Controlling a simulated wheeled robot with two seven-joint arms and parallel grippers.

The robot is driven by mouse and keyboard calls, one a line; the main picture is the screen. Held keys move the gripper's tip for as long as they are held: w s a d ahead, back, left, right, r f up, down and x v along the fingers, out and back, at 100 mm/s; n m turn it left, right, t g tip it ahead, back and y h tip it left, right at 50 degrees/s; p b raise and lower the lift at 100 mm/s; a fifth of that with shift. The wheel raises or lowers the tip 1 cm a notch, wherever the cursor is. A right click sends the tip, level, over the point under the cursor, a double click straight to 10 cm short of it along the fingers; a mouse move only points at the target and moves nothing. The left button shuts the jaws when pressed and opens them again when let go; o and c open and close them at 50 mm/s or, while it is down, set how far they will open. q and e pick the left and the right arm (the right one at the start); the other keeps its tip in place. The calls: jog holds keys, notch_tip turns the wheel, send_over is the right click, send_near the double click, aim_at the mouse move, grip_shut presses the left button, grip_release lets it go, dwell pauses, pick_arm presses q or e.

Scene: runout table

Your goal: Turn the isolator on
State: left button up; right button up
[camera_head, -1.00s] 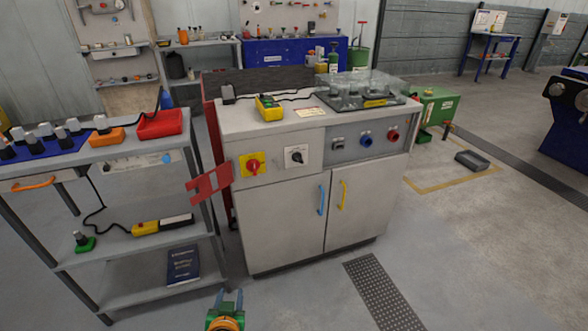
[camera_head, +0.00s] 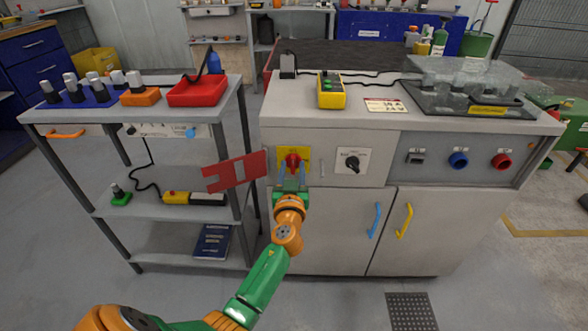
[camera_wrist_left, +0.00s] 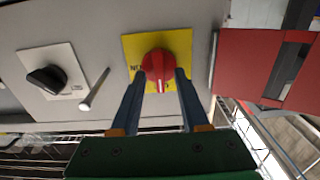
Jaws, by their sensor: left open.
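The isolator is a red rotary knob (camera_head: 292,161) on a yellow plate (camera_head: 304,154) at the left of the grey cabinet's front. In the left wrist view the red knob (camera_wrist_left: 159,66) sits between the fingertips of my left gripper (camera_wrist_left: 160,82), with the yellow plate (camera_wrist_left: 134,46) behind it. My left gripper (camera_head: 290,174) is open, its two blue-grey fingers on either side of the knob. I cannot tell whether they touch it. The knob's white mark points toward the gripper in the wrist view. My right gripper is not in view.
A red slotted plate (camera_head: 236,172) sticks out just left of the isolator. A black rotary switch (camera_head: 350,161) is to its right. A blue handle (camera_head: 375,220) and a yellow handle (camera_head: 404,221) are on the doors below. A shelf unit (camera_head: 110,212) stands at the left.

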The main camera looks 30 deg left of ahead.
pick_arm(q)
grip_shut()
jog(key=shift+m, duration=0.4)
jog(key=m+b, duration=0.1)
jog(key=m, duration=0.2)
jog(key=shift+d, duration=0.1)
jog(key=m, duration=0.4)
jog(key=shift+d+m, duration=0.1)
jog(key=shift+m, duration=0.2)
jog(key=m, duration=0.4)
jog(key=shift+w+f+m, duration=0.1)
jog(key=shift+m, duration=0.2)
jog(key=m, duration=0.4)
jog(key=shift+f+m+p, duration=0.15)
jog(key=shift+m+p, duration=0.15)
jog(key=shift+p, duration=0.05)
jog(key=shift+m, duration=0.3)
